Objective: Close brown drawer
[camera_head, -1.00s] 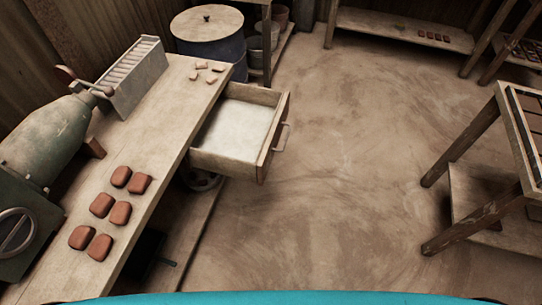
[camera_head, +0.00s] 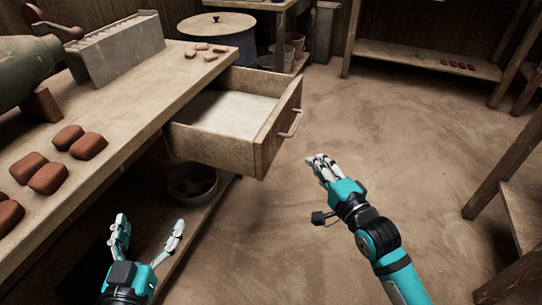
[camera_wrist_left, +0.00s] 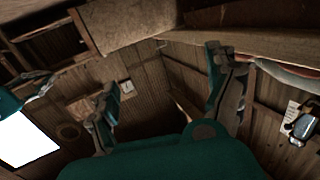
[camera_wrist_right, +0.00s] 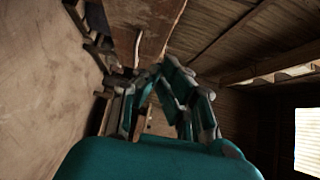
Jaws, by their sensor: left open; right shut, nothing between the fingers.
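The brown drawer (camera_head: 213,144) stands pulled out from the right side of the workbench, its inside pale and empty. Its front panel (camera_head: 278,130) faces right and bears a metal handle (camera_head: 292,124). My right gripper (camera_head: 316,160) is shut and empty, to the right of the drawer front and apart from it. In the right wrist view its fingers (camera_wrist_right: 152,80) meet at the tips. My left gripper (camera_head: 150,226) is open and empty, below and left of the drawer, beside the bench. In the left wrist view its fingers (camera_wrist_left: 160,85) are spread wide.
The workbench (camera_head: 130,108) carries several reddish clay pieces (camera_head: 50,177), a slotted grey box (camera_head: 122,48) and a green machine (camera_head: 25,70). A lidded barrel (camera_head: 218,38) stands behind. A bowl (camera_head: 193,183) sits below the drawer. The floor (camera_head: 390,120) to the right is open.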

